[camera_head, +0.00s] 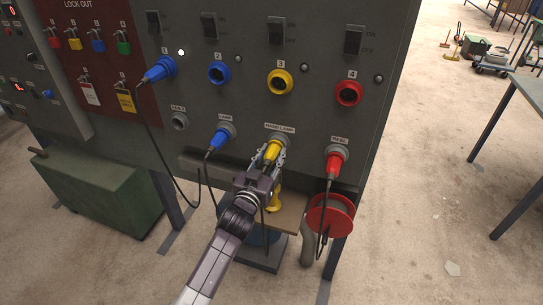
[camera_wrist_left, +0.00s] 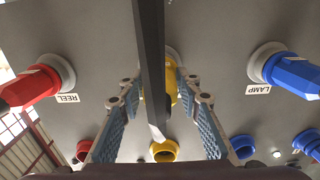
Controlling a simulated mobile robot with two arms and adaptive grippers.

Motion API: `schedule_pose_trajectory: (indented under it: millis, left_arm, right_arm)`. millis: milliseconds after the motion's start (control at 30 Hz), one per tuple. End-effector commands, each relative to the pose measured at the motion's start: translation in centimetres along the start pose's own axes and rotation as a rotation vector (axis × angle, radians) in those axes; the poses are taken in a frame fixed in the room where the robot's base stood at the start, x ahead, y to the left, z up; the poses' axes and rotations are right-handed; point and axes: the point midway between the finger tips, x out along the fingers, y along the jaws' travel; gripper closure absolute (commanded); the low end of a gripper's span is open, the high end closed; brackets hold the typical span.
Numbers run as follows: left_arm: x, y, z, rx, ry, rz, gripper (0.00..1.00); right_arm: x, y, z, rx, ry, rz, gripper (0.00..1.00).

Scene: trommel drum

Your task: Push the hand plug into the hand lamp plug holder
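The yellow hand plug (camera_head: 272,151) sits at the grey hand lamp plug holder (camera_head: 284,139) on the panel, under the HAND LAMP label, its cable hanging down. I cannot tell how deep it sits. My left gripper (camera_head: 273,160) has its fingers on both sides of the plug and appears shut on it. In the left wrist view, which is upside down, the yellow plug (camera_wrist_left: 172,84) shows between the padded fingers (camera_wrist_left: 160,95), partly hidden by a dark bar. My right gripper is out of view.
The blue lamp plug (camera_head: 220,138) is left of the gripper and the red reel plug (camera_head: 335,163) right. Numbered sockets, such as the yellow one (camera_head: 280,82), are above. A red cable reel (camera_head: 331,216) stands below right. A green box (camera_head: 98,190) is at the left.

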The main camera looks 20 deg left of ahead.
Motion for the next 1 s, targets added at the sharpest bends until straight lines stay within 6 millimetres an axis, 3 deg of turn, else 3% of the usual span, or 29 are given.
schedule_pose_trajectory:
  millis: [133,533,1000]
  left_arm:
    - [0.0,0.0,0.0,0.000,0.000,0.000,0.50]
    - [-0.8,0.0,0.3,0.000,-0.004,0.000,0.50]
    - [-9.4,0.0,0.1,0.000,-0.003,0.000,0.50]
  right_arm:
    - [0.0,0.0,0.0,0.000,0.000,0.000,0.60]
    - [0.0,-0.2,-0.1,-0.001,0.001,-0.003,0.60]
    - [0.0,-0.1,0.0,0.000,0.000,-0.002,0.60]
